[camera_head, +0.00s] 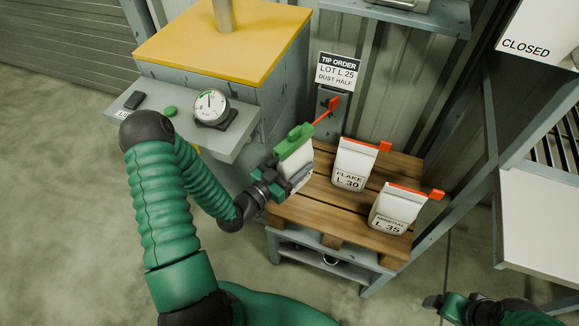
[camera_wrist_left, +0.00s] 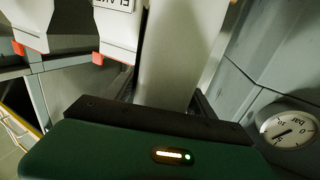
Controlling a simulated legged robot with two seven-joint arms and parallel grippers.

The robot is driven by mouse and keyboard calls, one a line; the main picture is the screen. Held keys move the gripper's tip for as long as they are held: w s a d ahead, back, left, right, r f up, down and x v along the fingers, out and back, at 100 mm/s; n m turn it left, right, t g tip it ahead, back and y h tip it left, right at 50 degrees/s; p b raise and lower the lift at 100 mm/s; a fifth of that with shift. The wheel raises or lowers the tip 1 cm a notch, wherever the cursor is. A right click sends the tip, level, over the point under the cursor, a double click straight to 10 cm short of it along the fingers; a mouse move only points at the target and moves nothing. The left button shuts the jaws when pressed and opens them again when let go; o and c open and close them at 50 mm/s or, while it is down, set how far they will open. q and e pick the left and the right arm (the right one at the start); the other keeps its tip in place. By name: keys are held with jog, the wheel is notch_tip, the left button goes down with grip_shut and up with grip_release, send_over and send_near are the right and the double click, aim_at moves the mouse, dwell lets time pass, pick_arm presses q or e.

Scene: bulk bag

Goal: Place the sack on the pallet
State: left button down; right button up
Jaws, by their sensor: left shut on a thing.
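My left gripper (camera_head: 294,143) is shut on a white sack (camera_head: 299,172) at the left end of the wooden pallet (camera_head: 323,215). In the left wrist view the pale sack (camera_wrist_left: 176,55) stands beyond the dark jaw edge. I cannot tell whether its base touches the pallet. Two other white sacks stand on the pallet: FLAKE L 30 (camera_head: 351,165) and MINERAL L 35 (camera_head: 396,212). My right gripper (camera_head: 436,302) is low at the right, apart from the sacks; its opening is unclear.
A grey cabinet with a yellow top (camera_head: 222,42) and a gauge (camera_head: 211,106) stands left of the pallet. A TIP ORDER sign (camera_head: 338,72) reads LOT L 25, DUST HALF. A grey frame post (camera_head: 440,225) stands to the pallet's right.

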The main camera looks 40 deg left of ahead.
pick_arm(q)
jog(key=shift+w+r, duration=0.15)
jog(key=shift+w, duration=0.15)
jog(key=shift+d+f+b, duration=0.15)
jog(key=shift+f+b, duration=0.15)
jog(key=shift+b, duration=0.15)
jog(key=f+b, duration=0.2)
jog(key=f, duration=0.1)
jog(key=f+b, duration=0.3)
jog(key=shift+a, duration=0.2)
jog(key=shift+d, duration=0.1)
jog(key=shift+r, duration=0.1)
jog(key=shift+f+b, duration=0.45)
jog(key=shift+f, duration=0.05)
jog(key=shift+c, duration=1.2)
grip_release()
jog(key=shift+s, duration=0.1)
